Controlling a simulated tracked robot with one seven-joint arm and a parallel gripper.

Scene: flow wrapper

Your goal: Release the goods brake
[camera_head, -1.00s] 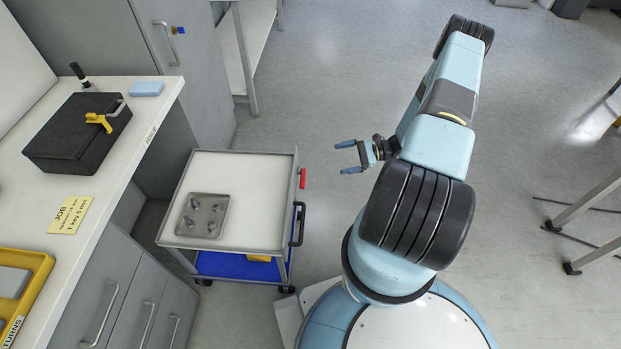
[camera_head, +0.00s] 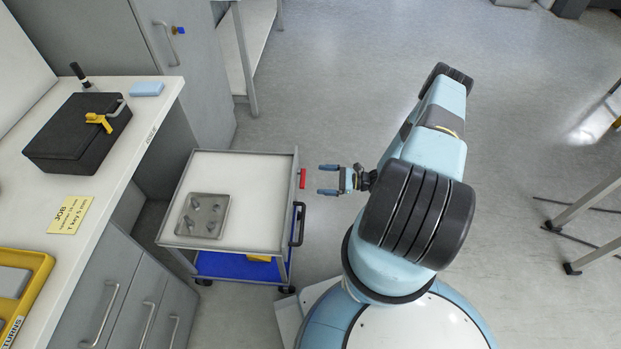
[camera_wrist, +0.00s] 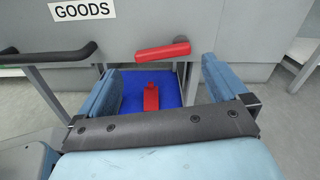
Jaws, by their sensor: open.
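A cart (camera_head: 243,246) with a white top stands beside the bench. A red lever (camera_head: 302,178) sticks out at its right side, above a black handle (camera_head: 298,224). In the wrist view the red lever (camera_wrist: 162,51) lies nearly level, slightly tilted, below a GOODS label (camera_wrist: 82,10). My gripper (camera_head: 324,180) is open and empty, just right of the lever and pointing at it, with a small gap. In the wrist view its fingers (camera_wrist: 160,82) stand apart, with the lever ahead between them. A red piece (camera_wrist: 151,97) shows lower down against the blue lower shelf (camera_wrist: 178,86).
A metal plate (camera_head: 203,216) with several shaped parts lies on the cart top. The bench (camera_head: 110,180) at left holds a black box (camera_head: 75,140) with a yellow clamp-like piece, and a yellow tray (camera_head: 40,265).

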